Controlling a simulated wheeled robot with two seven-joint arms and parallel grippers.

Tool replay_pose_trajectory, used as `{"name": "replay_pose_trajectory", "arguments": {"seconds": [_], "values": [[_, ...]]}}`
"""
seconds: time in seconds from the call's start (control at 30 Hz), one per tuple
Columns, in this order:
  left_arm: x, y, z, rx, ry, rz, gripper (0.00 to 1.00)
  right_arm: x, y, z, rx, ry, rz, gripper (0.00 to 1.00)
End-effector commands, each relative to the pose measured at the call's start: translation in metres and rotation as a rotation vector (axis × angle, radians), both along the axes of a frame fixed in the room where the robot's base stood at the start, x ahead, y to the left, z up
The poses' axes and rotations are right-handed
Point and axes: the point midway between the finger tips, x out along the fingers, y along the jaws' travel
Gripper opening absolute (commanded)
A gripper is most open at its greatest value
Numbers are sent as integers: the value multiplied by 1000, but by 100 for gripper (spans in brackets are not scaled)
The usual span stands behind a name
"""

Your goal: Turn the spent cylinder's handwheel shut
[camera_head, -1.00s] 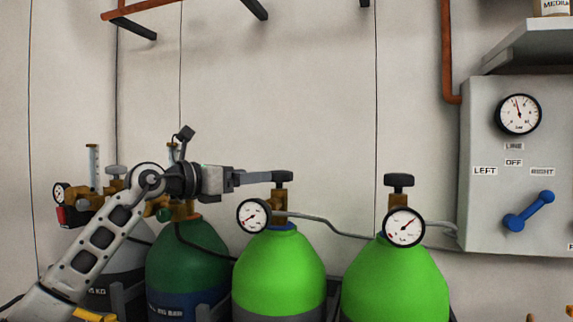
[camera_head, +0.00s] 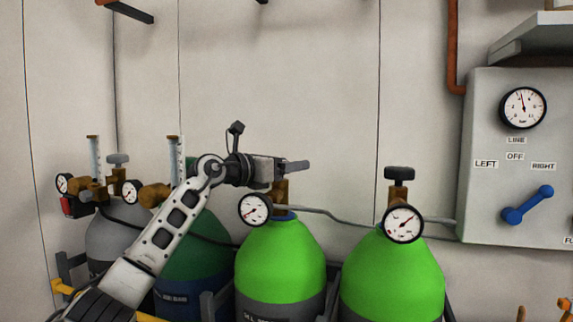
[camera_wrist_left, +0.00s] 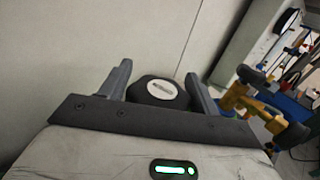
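The left bright green cylinder (camera_head: 278,262) has a gauge (camera_head: 254,209) whose needle points to the lower left. Its brass valve (camera_head: 281,196) rises under my left gripper (camera_head: 296,166), which hides the handwheel in the head view. In the left wrist view, the black handwheel (camera_wrist_left: 150,91) with a pale centre disc sits between the two fingers of my left gripper (camera_wrist_left: 158,75). My right gripper is not in view.
The right bright green cylinder (camera_head: 392,275) has a black handwheel (camera_head: 399,174) and a gauge (camera_head: 403,223) with its needle to the upper right. A dark green cylinder (camera_head: 196,262) and a grey one (camera_head: 108,232) stand left. A panel (camera_head: 480,205) with a blue lever (camera_head: 528,206) is at right.

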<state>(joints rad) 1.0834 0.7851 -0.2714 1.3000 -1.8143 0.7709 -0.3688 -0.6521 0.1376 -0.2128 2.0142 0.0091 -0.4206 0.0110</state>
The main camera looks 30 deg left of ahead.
Motion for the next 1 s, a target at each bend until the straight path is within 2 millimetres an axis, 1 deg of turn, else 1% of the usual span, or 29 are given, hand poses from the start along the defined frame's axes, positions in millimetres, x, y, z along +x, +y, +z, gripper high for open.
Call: {"name": "replay_pose_trajectory", "arguments": {"seconds": [0.03, 0.1, 0.33, 0.6, 0.77, 1.0], "values": [[0, 0, 0, 0, 0, 0, 48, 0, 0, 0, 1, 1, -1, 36], [0, 0, 0, 0, 0, 0, 31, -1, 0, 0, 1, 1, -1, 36], [0, 0, 0, -1, 5, -29, 31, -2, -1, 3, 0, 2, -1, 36], [-1, -2, 1, -4, 10, -201, 31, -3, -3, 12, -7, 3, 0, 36], [-2, -4, 0, -3, 3, -262, 31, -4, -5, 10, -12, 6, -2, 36], [-3, -4, -1, -1, 1, -266, 31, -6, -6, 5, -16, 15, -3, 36]]}}
